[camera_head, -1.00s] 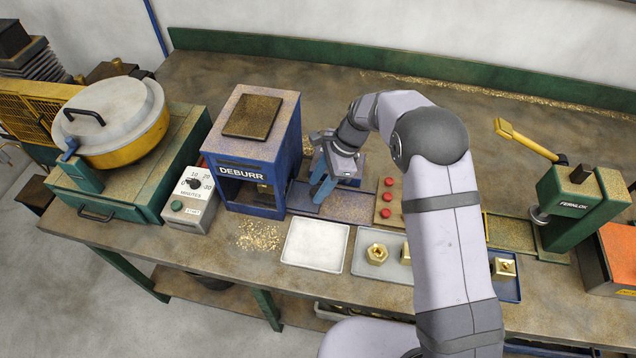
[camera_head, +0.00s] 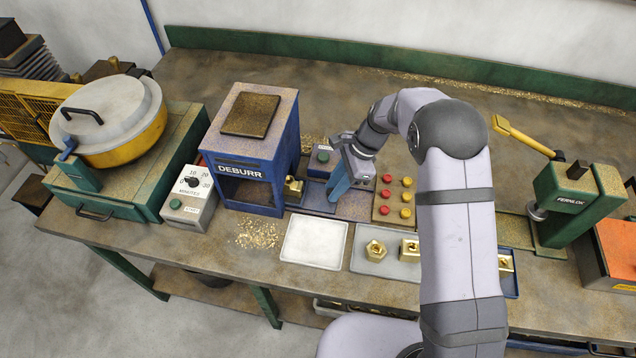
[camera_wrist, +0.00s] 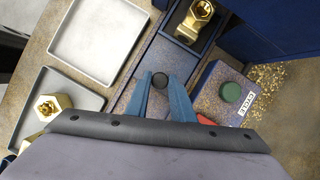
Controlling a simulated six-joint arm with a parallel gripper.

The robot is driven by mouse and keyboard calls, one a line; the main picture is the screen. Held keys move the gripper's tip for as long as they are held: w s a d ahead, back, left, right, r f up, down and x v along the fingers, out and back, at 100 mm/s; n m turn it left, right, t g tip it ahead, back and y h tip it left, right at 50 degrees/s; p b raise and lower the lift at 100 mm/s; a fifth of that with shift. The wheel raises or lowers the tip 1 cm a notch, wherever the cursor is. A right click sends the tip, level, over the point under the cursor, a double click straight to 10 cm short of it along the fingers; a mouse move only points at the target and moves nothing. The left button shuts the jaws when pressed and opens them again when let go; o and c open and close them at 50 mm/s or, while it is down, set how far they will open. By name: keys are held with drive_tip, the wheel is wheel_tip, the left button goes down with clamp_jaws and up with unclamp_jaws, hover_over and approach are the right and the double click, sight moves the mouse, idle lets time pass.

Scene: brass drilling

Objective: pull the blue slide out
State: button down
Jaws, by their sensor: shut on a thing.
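The blue slide (camera_head: 318,198) sticks out of the right side of the blue DEBURR machine (camera_head: 262,150). A brass fitting (camera_head: 293,188) rides on it, just outside the machine. In the wrist view the fitting (camera_wrist: 196,18) sits in a dark pocket at the slide's machine end, and the slide's blue plate (camera_wrist: 168,56) runs toward me. My gripper (camera_head: 338,196) is over the slide's outer end.
A box with a green CYCLE button (camera_wrist: 231,92) stands beside the slide. A board of red and yellow buttons (camera_head: 393,200) is to the right. An empty tray (camera_head: 314,242) and a tray with brass parts (camera_head: 370,267) lie in front.

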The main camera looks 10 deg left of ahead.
drive_tip(key=d, duration=0.8)
drive_tip(key=shift+d, duration=0.35)
drive_tip(key=c, duration=1.6)
unclamp_jaws()
drive_tip(key=shift+o, duration=0.2)
drive_tip(key=shift+w+r, duration=0.1)
drive_tip(key=shift+r, duration=0.05)
drive_tip(key=s+b+v, duration=0.1)
drive_tip(key=b+v, duration=0.1)
drive_tip(key=v, duration=0.5)
drive_tip(key=shift+w, duration=0.4)
drive_tip(key=shift+d, duration=0.1)
